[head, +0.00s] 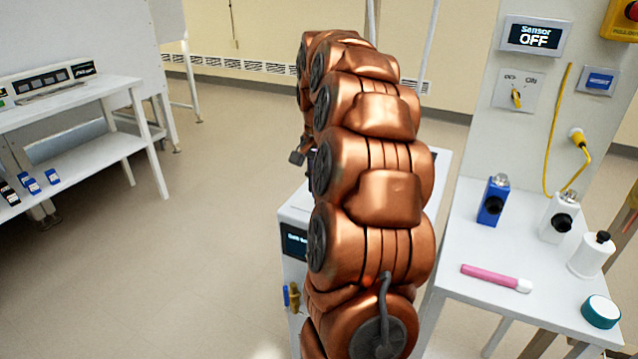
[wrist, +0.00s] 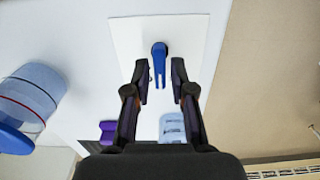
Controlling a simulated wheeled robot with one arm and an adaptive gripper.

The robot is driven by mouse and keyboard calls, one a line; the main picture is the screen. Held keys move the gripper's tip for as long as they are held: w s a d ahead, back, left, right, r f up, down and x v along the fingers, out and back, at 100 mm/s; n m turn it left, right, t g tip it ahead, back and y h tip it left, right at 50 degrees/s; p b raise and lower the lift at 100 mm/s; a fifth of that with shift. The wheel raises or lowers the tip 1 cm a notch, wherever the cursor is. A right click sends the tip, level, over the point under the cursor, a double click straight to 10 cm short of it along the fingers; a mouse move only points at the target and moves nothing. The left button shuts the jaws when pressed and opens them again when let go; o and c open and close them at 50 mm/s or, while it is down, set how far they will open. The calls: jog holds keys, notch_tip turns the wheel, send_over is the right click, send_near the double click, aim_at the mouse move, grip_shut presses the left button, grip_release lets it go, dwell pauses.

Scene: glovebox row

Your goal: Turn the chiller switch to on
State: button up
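In the wrist view, a blue lever switch (wrist: 159,58) stands on a white square plate (wrist: 125,35) on a pale surface. Its arm points down the picture, toward my gripper. My gripper (wrist: 159,68) is open, with one dark finger on each side of the lever and a visible gap on both sides. I cannot tell how near the fingertips are to the plate. No label on the plate is readable. In the head view, a white unit with a dark display (head: 294,242) stands partly hidden behind my copper arm. The blue lever is hidden there.
In the head view, a yellow switch (head: 516,98) sits under a display reading Sensor OFF (head: 533,36). Bottles stand on the right table (head: 465,245).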

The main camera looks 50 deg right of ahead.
jog(key=shift+o, duration=0.8)
jog(key=shift+r, duration=0.1)
jog(key=shift+r, duration=3.65)
jog(key=shift+a, duration=0.1)
